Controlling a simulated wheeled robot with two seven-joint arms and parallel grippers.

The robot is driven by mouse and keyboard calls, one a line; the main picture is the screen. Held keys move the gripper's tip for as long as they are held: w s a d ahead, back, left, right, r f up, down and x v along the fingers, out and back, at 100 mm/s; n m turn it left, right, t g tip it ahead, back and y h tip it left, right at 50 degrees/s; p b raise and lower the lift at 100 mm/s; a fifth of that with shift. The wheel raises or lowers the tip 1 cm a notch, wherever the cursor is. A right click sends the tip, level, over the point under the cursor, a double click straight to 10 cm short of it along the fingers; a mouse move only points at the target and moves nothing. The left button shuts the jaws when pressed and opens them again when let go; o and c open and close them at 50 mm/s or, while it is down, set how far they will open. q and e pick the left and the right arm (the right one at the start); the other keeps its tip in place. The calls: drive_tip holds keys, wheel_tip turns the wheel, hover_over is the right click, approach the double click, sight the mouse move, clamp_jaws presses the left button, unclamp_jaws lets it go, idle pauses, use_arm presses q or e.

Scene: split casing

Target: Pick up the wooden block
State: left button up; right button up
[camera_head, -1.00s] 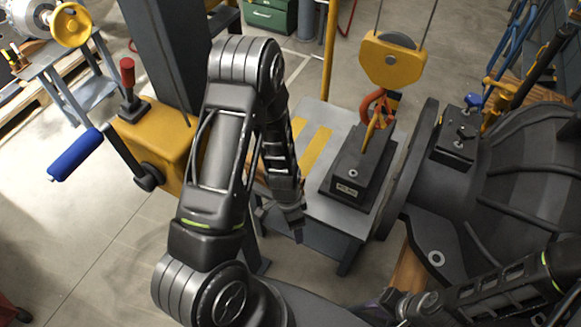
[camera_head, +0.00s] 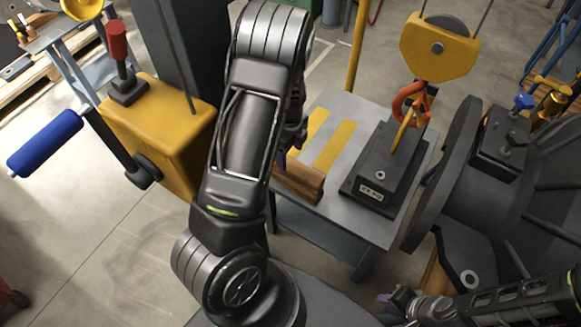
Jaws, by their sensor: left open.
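The wooden block (camera_head: 300,182) is brown and lies on the near left edge of the grey table (camera_head: 345,205). My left arm hides its left end. My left gripper (camera_head: 290,140) is mostly hidden behind its own forearm; a dark part of it shows just above and beyond the block. It is open, and I cannot tell whether it touches the block. My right gripper (camera_head: 397,300) is low at the bottom right, well away from the block, and its jaws are unclear.
A black weight (camera_head: 385,165) on the table hangs on an orange hook below a yellow pulley block (camera_head: 438,48). A large dark casing (camera_head: 470,200) stands right of the table. A yellow crane box (camera_head: 160,125) with a blue-handled crank (camera_head: 45,143) is at left.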

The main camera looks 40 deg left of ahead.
sight(290, 164)
use_arm(q)
drive_tip(key=shift+f, duration=1.2)
drive_tip(key=shift+w+a+f, duration=0.1)
drive_tip(key=shift+w+f, duration=0.05)
drive_tip(key=shift+f, duration=2.45)
drive_tip(key=shift+c, duration=0.5)
clamp_jaws()
